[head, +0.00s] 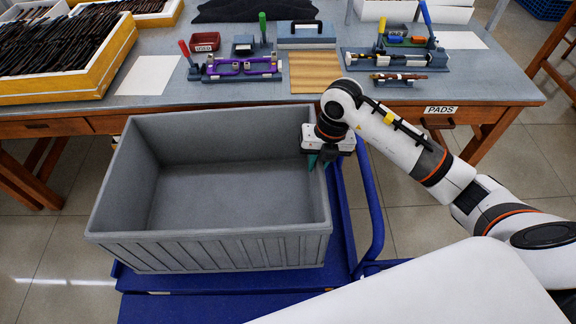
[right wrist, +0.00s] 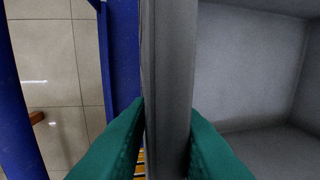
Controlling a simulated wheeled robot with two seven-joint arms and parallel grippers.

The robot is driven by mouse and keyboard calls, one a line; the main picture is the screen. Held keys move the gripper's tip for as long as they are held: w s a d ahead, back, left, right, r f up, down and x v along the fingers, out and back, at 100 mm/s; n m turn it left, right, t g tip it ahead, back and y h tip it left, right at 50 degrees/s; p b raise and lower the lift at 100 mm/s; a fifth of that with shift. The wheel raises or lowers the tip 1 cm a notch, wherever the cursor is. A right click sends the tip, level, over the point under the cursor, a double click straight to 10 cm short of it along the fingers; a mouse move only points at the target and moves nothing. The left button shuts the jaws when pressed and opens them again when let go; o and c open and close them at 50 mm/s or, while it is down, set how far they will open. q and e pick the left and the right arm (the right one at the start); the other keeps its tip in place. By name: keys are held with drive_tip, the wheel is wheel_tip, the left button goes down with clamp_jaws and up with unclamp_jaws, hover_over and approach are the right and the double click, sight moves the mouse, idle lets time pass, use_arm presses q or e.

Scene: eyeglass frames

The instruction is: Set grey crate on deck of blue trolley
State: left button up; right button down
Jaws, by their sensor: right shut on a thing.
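The grey crate (head: 220,250) is open-topped, empty and roughly level in the head view. The blue trolley (head: 200,300) shows below it, with its deck along the crate's front and right sides. The crate's left part reaches past the deck's left edge. I cannot tell whether the crate's base touches the deck. My right gripper (head: 318,158) is at the crate's right wall, shut on its rim. In the right wrist view, green fingers (right wrist: 168,140) press both sides of the grey crate wall (right wrist: 168,70). Blue trolley parts (right wrist: 122,60) show beside it. My left gripper is not in view.
A workbench (head: 240,95) runs behind the crate, close to its back wall. It carries yellow-edged boxes (head: 75,80) of eyeglass frames, a purple fixture (head: 243,68) and tools. The trolley's blue handle rail (head: 372,200) stands right of the crate. Tiled floor lies left.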

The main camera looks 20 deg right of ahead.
drive_tip(key=shift+d+f, duration=0.15)
drive_tip(key=shift+f, duration=2.85)
drive_tip(key=c, duration=1.6)
unclamp_jaws()
drive_tip(key=shift+s+f, duration=0.15)
drive_tip(key=shift+f, duration=0.05)
drive_tip(key=shift+o, duration=1.4)
drive_tip(key=shift+d, duration=0.1)
drive_tip(key=shift+r, duration=0.1)
wheel_tip(320, 180, up, 12)
drive_tip(key=d, duration=0.1)
drive_tip(key=shift+s+d, duration=0.3)
drive_tip(key=shift+d, duration=0.05)
